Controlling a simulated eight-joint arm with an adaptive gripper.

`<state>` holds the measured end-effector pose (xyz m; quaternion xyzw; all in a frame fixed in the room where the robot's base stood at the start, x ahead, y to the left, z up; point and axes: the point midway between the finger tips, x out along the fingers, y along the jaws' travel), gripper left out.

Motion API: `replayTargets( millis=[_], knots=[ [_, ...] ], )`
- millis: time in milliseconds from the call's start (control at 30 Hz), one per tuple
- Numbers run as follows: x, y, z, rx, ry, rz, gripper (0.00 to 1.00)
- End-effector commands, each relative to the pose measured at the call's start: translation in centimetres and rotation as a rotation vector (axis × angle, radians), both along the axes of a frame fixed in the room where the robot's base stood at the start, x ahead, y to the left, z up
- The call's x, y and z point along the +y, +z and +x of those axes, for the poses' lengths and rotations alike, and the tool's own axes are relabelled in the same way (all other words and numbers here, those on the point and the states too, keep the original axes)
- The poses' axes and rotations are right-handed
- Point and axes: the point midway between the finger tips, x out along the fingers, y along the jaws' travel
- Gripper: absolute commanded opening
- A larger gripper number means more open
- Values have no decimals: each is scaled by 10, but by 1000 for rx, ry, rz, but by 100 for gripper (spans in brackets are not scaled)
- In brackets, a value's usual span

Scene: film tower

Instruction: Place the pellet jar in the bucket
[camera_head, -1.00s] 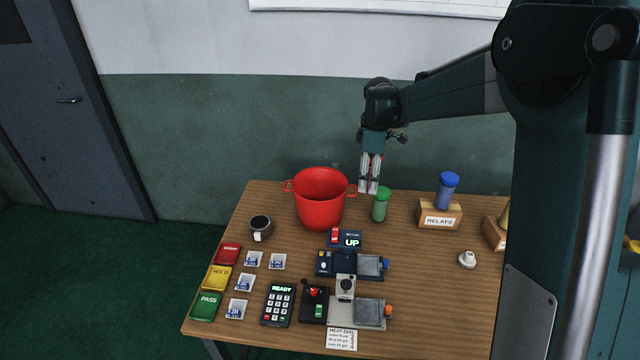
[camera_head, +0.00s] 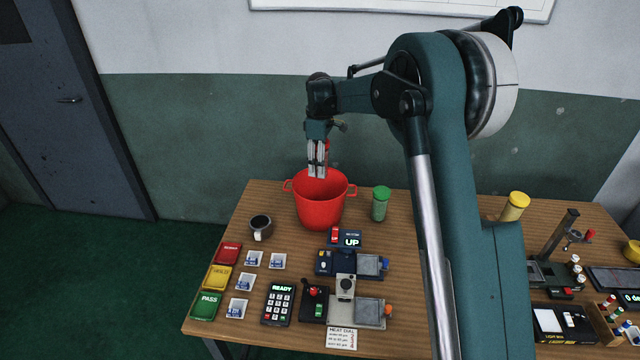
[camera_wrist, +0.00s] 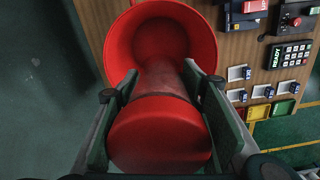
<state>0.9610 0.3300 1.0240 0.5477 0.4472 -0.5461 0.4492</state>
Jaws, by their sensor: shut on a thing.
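The red bucket (camera_head: 319,212) stands upright at the back of the wooden table, its open top showing. My gripper (camera_head: 317,174) points down over the bucket's opening, with its fingertips near rim height. In the wrist view the gripper (camera_wrist: 158,122) is shut on a jar with a wide red lid (camera_wrist: 160,135) and a narrower, dull red body, which I take for the pellet jar. The bucket (camera_wrist: 206,35) shows beyond the jar, its mouth around the jar's far end. In the head view the fingers mostly hide the jar, so its depth is unclear.
A green-lidded jar (camera_head: 381,204) stands close to the bucket's right. A dark mug (camera_head: 261,227) is at its front left. My arm blocks part of the table's right.

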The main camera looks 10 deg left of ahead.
Motion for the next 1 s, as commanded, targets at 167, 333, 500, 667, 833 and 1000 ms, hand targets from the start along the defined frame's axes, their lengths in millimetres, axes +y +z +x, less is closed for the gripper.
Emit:
replayTargets(
  millis=[167,333,500,667,833,1000],
  knots=[
    [-1,-30,0,0,0,0,22],
    [-1,-63,0,0,1,0,22],
    [-1,-93,0,0,1,0,22],
    [-1,-108,-1,0,1,0,22],
    [-1,-110,-1,0,1,0,22],
    [-1,-110,-1,0,1,0,22]
  ],
)
